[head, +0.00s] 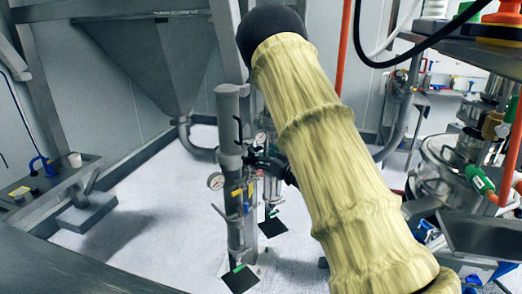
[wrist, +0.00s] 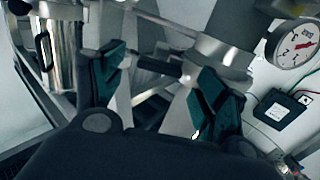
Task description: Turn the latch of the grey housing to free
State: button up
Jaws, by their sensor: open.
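A grey upright cylindrical housing (head: 229,125) stands left of my sleeved arm in the head view. In the wrist view a grey body (wrist: 228,45) sits beyond the right finger. A dark bar-like part (wrist: 162,66), which looks like the latch, reaches from it into the space between my fingers. My gripper (wrist: 157,82) is open, with one dark green pad on each side of the bar; I cannot tell whether either pad touches it. In the head view my gripper (head: 268,164) is small and dark beside the housing, partly hidden by my arm.
A pressure gauge (wrist: 295,43) is close to the right finger in the wrist view. A metal vessel (wrist: 62,45) stands at left there. In the head view a grey hopper (head: 150,50) is behind, and steel equipment (head: 445,165) stands right. Pale floor (head: 150,190) is open at left.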

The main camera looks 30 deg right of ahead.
jog(key=shift+w, duration=0.7)
jog(key=shift+a, duration=0.1)
jog(key=c, duration=1)
